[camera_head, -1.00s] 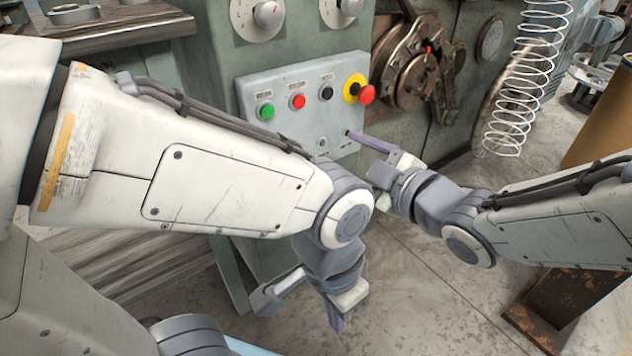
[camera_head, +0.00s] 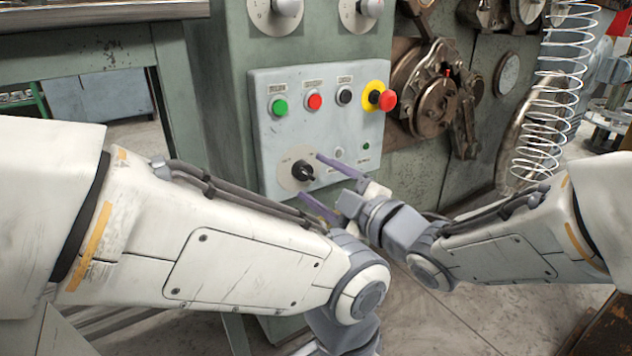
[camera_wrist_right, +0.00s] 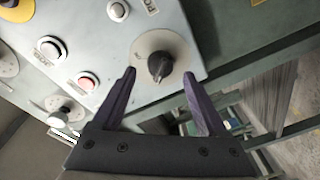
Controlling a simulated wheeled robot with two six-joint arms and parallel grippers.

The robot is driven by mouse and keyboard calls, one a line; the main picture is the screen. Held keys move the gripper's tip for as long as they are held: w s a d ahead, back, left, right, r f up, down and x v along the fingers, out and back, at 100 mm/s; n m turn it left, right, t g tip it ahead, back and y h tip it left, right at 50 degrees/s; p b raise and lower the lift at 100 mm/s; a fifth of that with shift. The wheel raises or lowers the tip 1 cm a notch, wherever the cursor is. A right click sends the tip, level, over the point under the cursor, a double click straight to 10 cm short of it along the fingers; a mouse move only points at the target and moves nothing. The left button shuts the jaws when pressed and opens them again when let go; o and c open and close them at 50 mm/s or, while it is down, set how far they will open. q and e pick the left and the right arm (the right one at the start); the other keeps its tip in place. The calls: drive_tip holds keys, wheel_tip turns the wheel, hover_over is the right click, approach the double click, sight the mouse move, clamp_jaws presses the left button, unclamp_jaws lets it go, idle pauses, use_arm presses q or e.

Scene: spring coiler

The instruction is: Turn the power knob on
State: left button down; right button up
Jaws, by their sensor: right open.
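The power knob is a black rotary knob (camera_head: 303,170) on a round beige plate, low on the left of the light grey control panel (camera_head: 268,150). The knob also shows in the right wrist view (camera_wrist_right: 160,67). My right gripper (camera_head: 311,175) is open, its two purple fingers pointing at the panel. In the right wrist view the fingertips (camera_wrist_right: 159,73) lie either side of the knob, with gaps on both sides. Whether they reach past its front face is hard to tell. My left arm crosses the lower left of the head view; its gripper fingers are out of sight.
Above the knob are a green button (camera_head: 280,106), a red button (camera_head: 314,101), a black button (camera_head: 345,96) and a red emergency stop (camera_head: 387,100). A small green light (camera_head: 366,146) is at the panel's right. A wire coil (camera_head: 560,90) hangs at the right.

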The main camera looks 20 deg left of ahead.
drive_tip(key=shift+b+x, duration=0.3)
drive_tip(key=shift+x, duration=0.95)
clamp_jaws()
